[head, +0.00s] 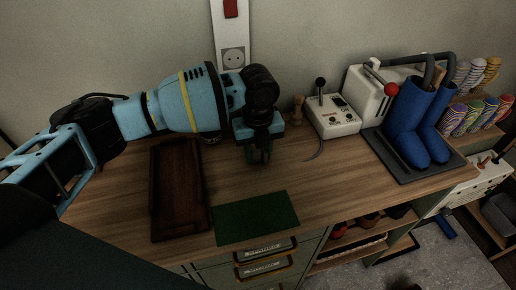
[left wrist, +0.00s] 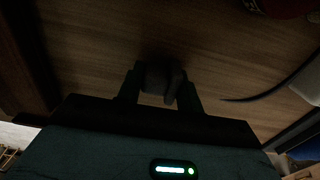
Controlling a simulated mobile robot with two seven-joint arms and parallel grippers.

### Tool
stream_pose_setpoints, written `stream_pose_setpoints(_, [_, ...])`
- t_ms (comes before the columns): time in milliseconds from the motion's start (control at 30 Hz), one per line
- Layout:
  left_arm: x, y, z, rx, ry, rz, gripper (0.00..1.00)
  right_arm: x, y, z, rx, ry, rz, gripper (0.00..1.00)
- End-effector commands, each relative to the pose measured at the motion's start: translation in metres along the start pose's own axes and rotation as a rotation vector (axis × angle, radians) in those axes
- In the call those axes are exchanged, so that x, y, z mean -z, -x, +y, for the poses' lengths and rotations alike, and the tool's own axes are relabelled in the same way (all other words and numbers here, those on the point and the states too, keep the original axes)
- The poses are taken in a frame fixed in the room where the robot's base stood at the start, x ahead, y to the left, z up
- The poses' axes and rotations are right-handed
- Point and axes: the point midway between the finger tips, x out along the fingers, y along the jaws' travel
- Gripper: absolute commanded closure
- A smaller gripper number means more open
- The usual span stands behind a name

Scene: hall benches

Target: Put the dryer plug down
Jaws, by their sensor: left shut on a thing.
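My left gripper (head: 260,155) reaches in over the wooden bench, pointing down, above the bare wood behind the green mat (head: 255,217). In the left wrist view its fingers are shut on a dark plug (left wrist: 160,78), which is in deep shadow. In the head view the plug is mostly hidden by the gripper. I cannot tell whether it touches the bench top (head: 330,190). The boot dryer (head: 367,92), pale with a red-knobbed lever and blue boots (head: 408,115) on it, stands at the right. My right gripper is in neither view.
A dark wooden tray (head: 155,190) lies left of the gripper. A white control box (head: 333,116) with a grey cable (head: 318,150) stands to the right. A wall socket (head: 235,57) is behind. Bare wood lies between the mat and the boots.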

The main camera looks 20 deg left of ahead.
Motion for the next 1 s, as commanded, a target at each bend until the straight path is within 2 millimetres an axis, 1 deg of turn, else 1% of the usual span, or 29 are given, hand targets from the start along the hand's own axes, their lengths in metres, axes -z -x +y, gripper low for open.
stream_pose_setpoints(167, [0.0, -0.003, 0.0, 0.0, 0.0, 0.0, 0.87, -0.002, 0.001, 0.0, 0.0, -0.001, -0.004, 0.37])
stream_pose_setpoints(200, [0.0, -0.003, 0.0, 0.0, 0.0, 0.0, 0.63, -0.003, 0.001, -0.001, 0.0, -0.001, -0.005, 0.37])
stream_pose_setpoints(367, [0.0, -0.003, 0.0, 0.0, 0.0, 0.0, 0.42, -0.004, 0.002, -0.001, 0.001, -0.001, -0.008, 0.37])
stream_pose_setpoints(633, [0.0, -0.002, 0.0, 0.0, 0.0, 0.0, 0.42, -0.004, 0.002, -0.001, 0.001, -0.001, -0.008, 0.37])
stream_pose_setpoints(733, [-0.001, 0.003, 0.0, 0.001, 0.0, -0.002, 0.42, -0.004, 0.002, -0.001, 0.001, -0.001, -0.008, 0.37])
stream_pose_setpoints(867, [0.0, 0.018, -0.001, 0.003, -0.001, -0.002, 0.42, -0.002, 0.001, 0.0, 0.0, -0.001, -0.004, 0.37])
stream_pose_setpoints(1000, [-0.001, 0.046, -0.001, 0.004, -0.001, -0.003, 0.42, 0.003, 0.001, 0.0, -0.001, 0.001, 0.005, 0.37])
